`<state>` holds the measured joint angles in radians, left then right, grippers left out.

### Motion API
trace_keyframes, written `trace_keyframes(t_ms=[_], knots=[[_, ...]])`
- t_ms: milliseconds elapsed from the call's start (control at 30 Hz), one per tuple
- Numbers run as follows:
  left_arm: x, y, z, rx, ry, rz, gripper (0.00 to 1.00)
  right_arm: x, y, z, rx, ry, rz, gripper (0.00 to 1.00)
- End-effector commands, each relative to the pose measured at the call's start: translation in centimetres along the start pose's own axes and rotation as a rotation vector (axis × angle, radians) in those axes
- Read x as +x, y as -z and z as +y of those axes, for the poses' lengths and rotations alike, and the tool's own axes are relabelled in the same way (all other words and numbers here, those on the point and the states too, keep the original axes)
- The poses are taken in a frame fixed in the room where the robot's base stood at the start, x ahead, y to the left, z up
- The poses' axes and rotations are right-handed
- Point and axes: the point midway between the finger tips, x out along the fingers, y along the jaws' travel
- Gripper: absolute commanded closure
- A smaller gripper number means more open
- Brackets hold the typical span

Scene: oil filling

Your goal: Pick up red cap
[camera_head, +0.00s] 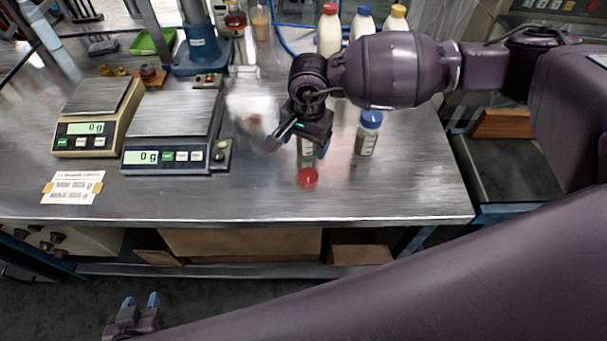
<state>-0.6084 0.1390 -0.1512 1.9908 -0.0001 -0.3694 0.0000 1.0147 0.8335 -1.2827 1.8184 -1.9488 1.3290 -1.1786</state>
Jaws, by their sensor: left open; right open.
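The red cap (308,178) lies on the metal table near its front edge. My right gripper (300,143) is open above the table, just behind the cap in the picture and apart from it. My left gripper (140,301) is open and empty, low at the bottom left in front of the table, far from the cap. Its fingertips are blue.
A blue-capped bottle (367,134) stands to the right of my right gripper. Two scales (178,115) (95,108) and a paper label (73,187) are on the left. Taller bottles (330,32) stand at the back. The table's front right (410,190) is clear.

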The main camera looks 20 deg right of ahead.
Motion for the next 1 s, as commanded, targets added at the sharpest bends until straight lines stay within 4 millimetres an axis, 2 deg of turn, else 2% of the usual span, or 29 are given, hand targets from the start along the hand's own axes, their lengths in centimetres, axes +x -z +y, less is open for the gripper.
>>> trace_keyframes(t_ms=[100, 267, 600, 833, 1000], knots=[[0.1, 0.2, -0.1, 0.002, 0.0, 0.003, 0.57, 0.0, 0.4, 0.8, -0.076, -0.047, 0.024, 0.2], [0.3, 0.5, -0.1, 0.006, 0.0, 0.01, 0.57, 0.6, 0.3, 0.8, -0.101, -0.048, 0.02, 0.2], [0.4, 0.5, -0.1, 0.007, -0.001, 0.012, 0.57, 5.0, 0.3, 1.0, -0.098, -0.047, 0.017, 0.2], [0.3, 0.5, -0.1, 0.006, -0.001, 0.011, 0.57, 6.3, 0.3, 1.2, -0.098, -0.046, 0.018, 0.2], [0.0, 0.5, -0.2, 0.005, 0.0, 0.007, 0.57, 8.2, 0.0, 1.7, -0.096, -0.046, 0.016, 0.2]])
